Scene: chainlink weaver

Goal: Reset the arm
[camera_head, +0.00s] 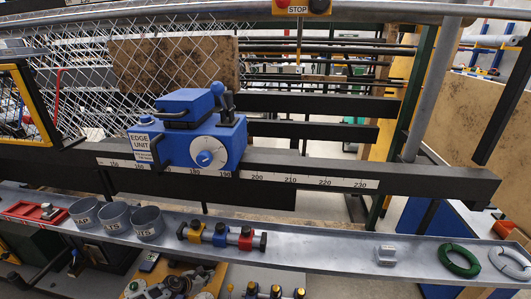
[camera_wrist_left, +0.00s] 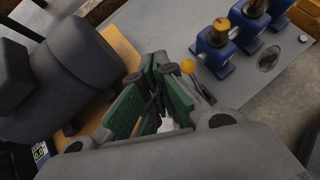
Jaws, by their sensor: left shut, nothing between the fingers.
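My left gripper (camera_wrist_left: 152,75) shows in the left wrist view, with green pads on its fingers. The fingers are together and hold nothing. They are over a grey bench surface, with a tan board (camera_wrist_left: 122,47) and a dark grey rounded body (camera_wrist_left: 75,60) to the left. Blue fittings with brass tops (camera_wrist_left: 217,40) stand up and to the right, apart from the fingers. In the head view I cannot make out the fingers clearly. My right gripper is in neither view.
A blue edge unit (camera_head: 205,142) sits on a black rail with a scale (camera_head: 325,181). Below, a grey tray (camera_head: 325,243) holds three cups (camera_head: 115,217), a red, blue and yellow tool (camera_head: 221,235), a clear block (camera_head: 387,254) and a green coil (camera_head: 459,260). Chain-link mesh (camera_head: 75,65) hangs behind.

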